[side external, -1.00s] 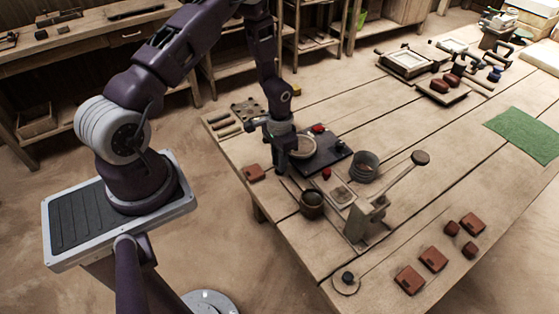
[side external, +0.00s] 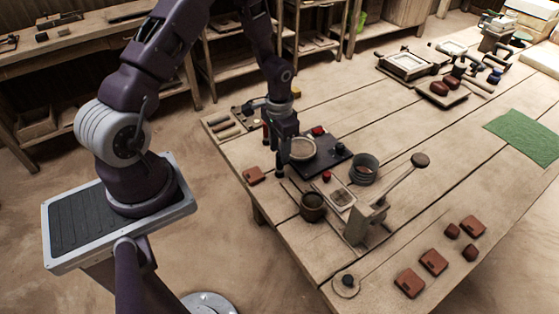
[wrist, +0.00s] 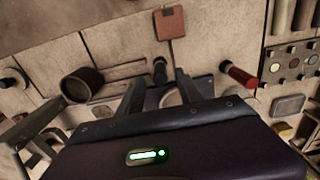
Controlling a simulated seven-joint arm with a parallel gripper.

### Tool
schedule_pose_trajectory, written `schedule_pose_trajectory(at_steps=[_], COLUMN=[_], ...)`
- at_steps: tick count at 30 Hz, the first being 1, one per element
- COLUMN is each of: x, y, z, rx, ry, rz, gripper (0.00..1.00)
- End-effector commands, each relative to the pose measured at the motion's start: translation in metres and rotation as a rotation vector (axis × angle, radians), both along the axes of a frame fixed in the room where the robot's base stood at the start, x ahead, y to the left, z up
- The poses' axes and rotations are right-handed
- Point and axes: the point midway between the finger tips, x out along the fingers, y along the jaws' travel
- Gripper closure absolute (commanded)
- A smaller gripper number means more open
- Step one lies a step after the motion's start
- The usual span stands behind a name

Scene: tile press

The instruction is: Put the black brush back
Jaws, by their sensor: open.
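The black brush (wrist: 160,68) shows in the wrist view as a small dark upright handle between and just beyond my two fingertips. My gripper (wrist: 159,82) is open, with a finger on either side of it and a visible gap. In the side external view my gripper (side external: 284,155) is low over the table's near left part, left of the pale round dish. There its dark fingers blend with the brush, so the brush cannot be told apart. The brush's lower end is not clearly seen.
A red-handled tool (wrist: 238,75) stands right of my gripper in the wrist view. A reddish tile (side external: 254,174) and a dark pot (side external: 312,206) lie nearby. The pale dish (side external: 301,150) sits close by. A lever press (side external: 370,215) stands to the right.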

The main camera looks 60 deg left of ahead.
Motion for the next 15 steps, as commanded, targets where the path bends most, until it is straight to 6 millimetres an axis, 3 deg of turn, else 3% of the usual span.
schedule_pose_trajectory(at_steps=[6,11,14,15], x=[0.001,0.000,0.000,-0.003], y=[0.001,-0.001,-0.008,-0.013], z=[0.047,0.066,0.103,0.128], rx=[0.001,0.005,0.038,0.059], ry=[-0.003,-0.004,-0.038,-0.061], rz=[0.001,-0.002,-0.008,-0.009], gripper=[0.58,0.58,0.58,0.58])
